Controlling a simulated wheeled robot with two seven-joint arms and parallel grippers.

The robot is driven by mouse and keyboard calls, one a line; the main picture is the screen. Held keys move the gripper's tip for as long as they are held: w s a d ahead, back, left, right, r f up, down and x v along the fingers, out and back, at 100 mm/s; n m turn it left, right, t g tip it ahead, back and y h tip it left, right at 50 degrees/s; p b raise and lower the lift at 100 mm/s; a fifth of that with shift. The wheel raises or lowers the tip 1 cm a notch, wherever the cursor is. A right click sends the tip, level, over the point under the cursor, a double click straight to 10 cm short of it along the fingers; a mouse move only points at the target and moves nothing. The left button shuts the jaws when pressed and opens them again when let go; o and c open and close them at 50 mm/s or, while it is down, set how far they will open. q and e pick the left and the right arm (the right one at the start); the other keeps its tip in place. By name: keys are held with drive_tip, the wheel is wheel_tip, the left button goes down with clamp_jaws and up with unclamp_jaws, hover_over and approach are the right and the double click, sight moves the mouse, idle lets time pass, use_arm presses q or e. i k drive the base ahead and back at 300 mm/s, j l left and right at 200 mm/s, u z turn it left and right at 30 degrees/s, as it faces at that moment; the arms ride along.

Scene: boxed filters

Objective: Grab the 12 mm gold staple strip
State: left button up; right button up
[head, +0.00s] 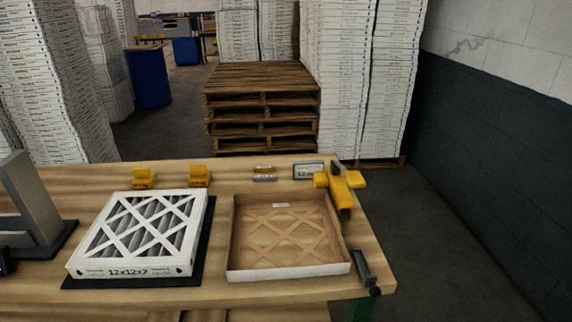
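A small gold strip (263,168) lies near the back edge of the wooden workbench, right of the middle. A silver-grey strip (264,178) lies just in front of it. A small sign (308,171) with a "12" marking stands to the right of the strips; the rest of its print is too small to read surely. Neither of my grippers can be made out in the head view, and nothing is touching the strips.
A white-framed filter (140,236) lies on a dark mat at left. An open shallow cardboard box (287,270) is at right. Yellow blocks (143,178) and a yellow tool (341,188) stand along the back. A grey upright (30,205) is at far left.

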sight(266, 169)
drive_tip(key=l+z, duration=0.75)
drive_tip(key=i+l+z, duration=0.1)
drive_tip(key=l+z, duration=0.15)
drive_tip(key=z, duration=0.15)
drive_tip(key=i+l+z, duration=0.1)
drive_tip(key=i+l, duration=0.95)
drive_tip(key=i+u, duration=0.5)
drive_tip(key=i+l+u, duration=0.45)
drive_tip(key=i, duration=0.15)
drive_tip(key=i+j+u, duration=0.15)
drive_tip(key=i+u, duration=0.4)
drive_tip(key=u, duration=0.3)
drive_tip(key=i+u, duration=0.4)
drive_tip(key=i+l+u, duration=0.15)
drive_tip(key=u, duration=0.3)
drive_tip(key=i+l+u, duration=0.5)
drive_tip(key=u, duration=0.35)
drive_tip(key=l, duration=0.1)
